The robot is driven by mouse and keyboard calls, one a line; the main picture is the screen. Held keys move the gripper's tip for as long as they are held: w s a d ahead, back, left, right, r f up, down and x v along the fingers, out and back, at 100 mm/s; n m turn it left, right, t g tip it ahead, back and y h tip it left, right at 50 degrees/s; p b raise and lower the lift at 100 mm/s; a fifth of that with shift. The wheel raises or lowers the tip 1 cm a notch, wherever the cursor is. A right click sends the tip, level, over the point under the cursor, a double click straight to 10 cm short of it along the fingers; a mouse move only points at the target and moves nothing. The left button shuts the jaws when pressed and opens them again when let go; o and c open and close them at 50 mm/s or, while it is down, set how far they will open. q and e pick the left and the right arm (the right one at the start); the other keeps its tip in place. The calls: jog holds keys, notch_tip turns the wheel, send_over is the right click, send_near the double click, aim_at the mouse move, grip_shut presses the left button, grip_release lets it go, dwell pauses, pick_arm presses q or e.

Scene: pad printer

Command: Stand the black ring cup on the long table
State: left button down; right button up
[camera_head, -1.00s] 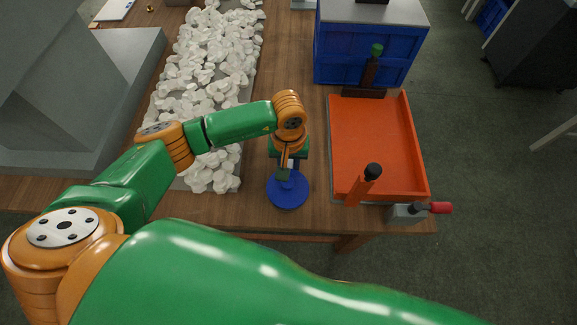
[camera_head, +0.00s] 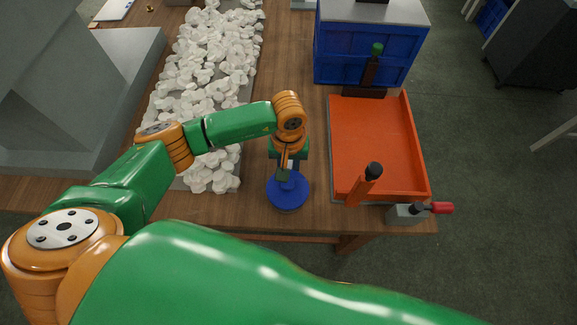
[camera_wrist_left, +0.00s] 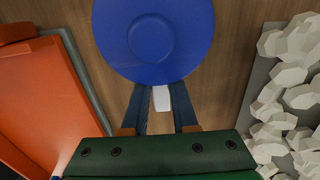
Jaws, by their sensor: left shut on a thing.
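A blue round thing with a wide flat face (camera_head: 287,194) is at my left gripper (camera_head: 285,172), over the near end of the long wooden table (camera_head: 305,218). In the left wrist view the blue face (camera_wrist_left: 155,40) shows a faint inner circle, and a white part sticks out from its edge between the fingers. My left gripper (camera_wrist_left: 160,105) is shut on this thing. No black ring shows on it in either view. I cannot tell whether it touches the table. My right gripper is out of view.
White lumps (camera_head: 205,90) fill a long grey tray at the left. An orange tray (camera_head: 375,145) stands at the right, with a dark-knobbed orange post (camera_head: 363,185) and a red-handled grey block (camera_head: 405,213) near it. A blue crate (camera_head: 365,55) is behind. Bare wood lies between the trays.

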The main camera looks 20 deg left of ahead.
pick_arm(q)
jog(key=shift+f, duration=0.15)
jog(key=c, duration=0.6)
grip_release()
jog(key=shift+r+p, duration=1.65)
jog(key=shift+r, duration=1.4)
jog(key=shift+f, duration=0.1)
